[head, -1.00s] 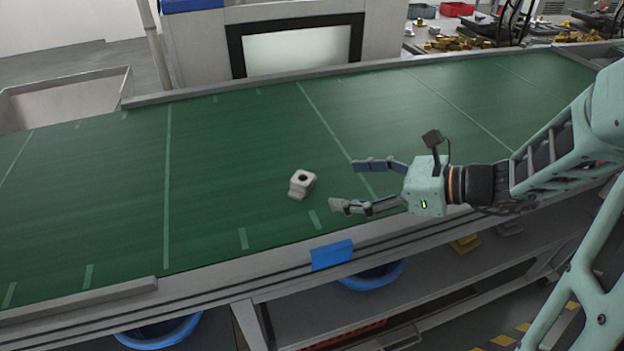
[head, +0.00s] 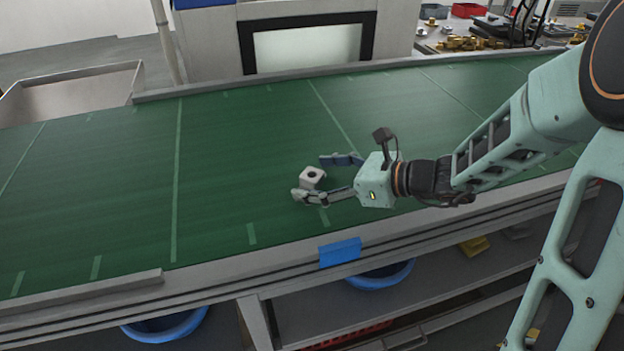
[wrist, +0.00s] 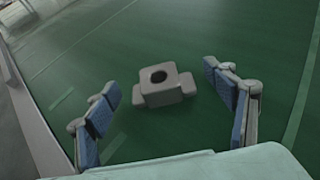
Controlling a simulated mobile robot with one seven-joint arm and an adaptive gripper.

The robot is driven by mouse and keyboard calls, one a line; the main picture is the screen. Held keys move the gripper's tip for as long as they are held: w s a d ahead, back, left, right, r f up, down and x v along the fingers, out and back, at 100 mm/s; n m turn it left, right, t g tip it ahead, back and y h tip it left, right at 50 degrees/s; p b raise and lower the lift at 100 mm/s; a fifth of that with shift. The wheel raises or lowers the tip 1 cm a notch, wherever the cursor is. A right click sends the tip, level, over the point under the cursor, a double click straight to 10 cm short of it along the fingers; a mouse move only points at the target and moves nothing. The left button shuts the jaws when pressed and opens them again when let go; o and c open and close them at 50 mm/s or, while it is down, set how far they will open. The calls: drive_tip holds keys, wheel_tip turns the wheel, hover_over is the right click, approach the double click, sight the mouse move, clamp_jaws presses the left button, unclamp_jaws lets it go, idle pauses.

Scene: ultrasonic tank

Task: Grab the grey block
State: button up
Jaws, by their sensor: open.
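The grey block (head: 312,177) is a small, light grey piece with a dark round hole in its top. It sits on the green belt (head: 230,190). My gripper (head: 310,177) is open, with one finger on the near side and the other on the far side of the block. In the head view the near finger hides the block's lower part. In the wrist view the block (wrist: 163,85) lies between and slightly beyond the blue-padded fingertips (wrist: 160,83). Green belt shows between the block and each finger there.
A metal rail with a blue patch (head: 340,252) runs along the belt's near edge. Blue tubs (head: 165,327) stand below it. A grey cabinet with a light panel (head: 308,48) stands behind the belt. The belt left of the block is clear.

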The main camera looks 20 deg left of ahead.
drive_tip(key=shift+c, duration=0.2)
drive_tip(key=c, duration=1.3)
drive_tip(key=shift+c, duration=0.6)
drive_tip(key=shift+r, duration=0.15)
